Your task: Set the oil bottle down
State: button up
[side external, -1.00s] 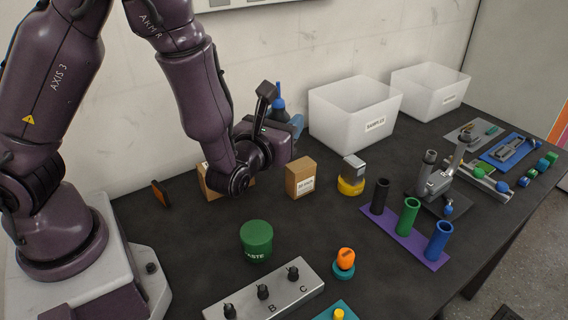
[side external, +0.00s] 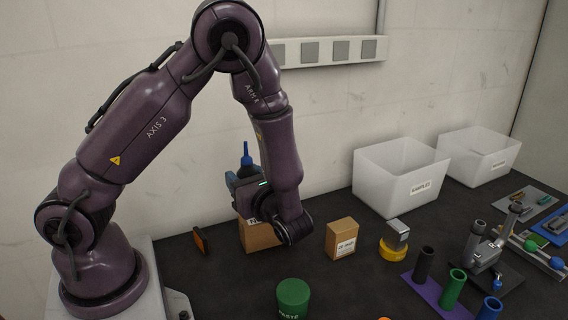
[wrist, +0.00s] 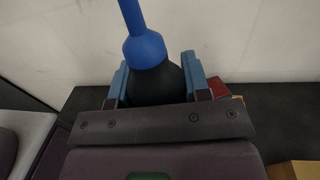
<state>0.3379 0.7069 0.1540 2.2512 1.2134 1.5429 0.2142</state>
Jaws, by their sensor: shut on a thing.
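The oil bottle (side external: 246,158) has a dark body and a blue nozzle pointing up. My gripper (side external: 243,183) is shut on it and holds it upright near the back wall, at the left part of the bench. In the wrist view the bottle (wrist: 148,48) stands between the two blue fingers of my gripper (wrist: 158,82). Its lower body and base are hidden by the gripper, so I cannot tell whether it touches anything below.
A cardboard box (side external: 260,236) is just below my gripper in the side view. White bins (side external: 385,187) stand at right.

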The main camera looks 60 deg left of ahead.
jog(key=s+d+f+n+g+h, duration=0.55)
jog(key=s+n+g+h, duration=0.35)
jog(key=n+g+h, duration=0.4)
jog(key=w+d+n+g+h, duration=0.1)
jog(key=w+d+n+h, duration=0.1)
jog(key=d+n+h, duration=0.75)
jog(key=w+d+r+n+t+h, duration=0.3)
jog(key=w+n+t+h, duration=0.2)
jog(key=w+t+h, duration=0.1)
jog(key=w+d+r+n+t+h, duration=0.2)
jog(key=w+d+n+t+h, duration=0.1)
jog(key=w+n+t+h, duration=0.3)
jog(key=w+a+r+n+t, duration=0.4)
jog(key=w+r+n+t, duration=0.25)
jog(key=w+t, duration=0.55)
jog(key=shift+y, duration=0.35)
jog(key=shift+s+f, duration=0.2)
jog(key=shift+f, duration=3.45)
jog(key=shift+s+f, duration=0.25)
jog(key=shift+f, duration=3.45)
jog(key=shift+s+f, duration=0.2)
jog(key=shift+f, duration=3.45)
jog(key=shift+f, duration=0.6)
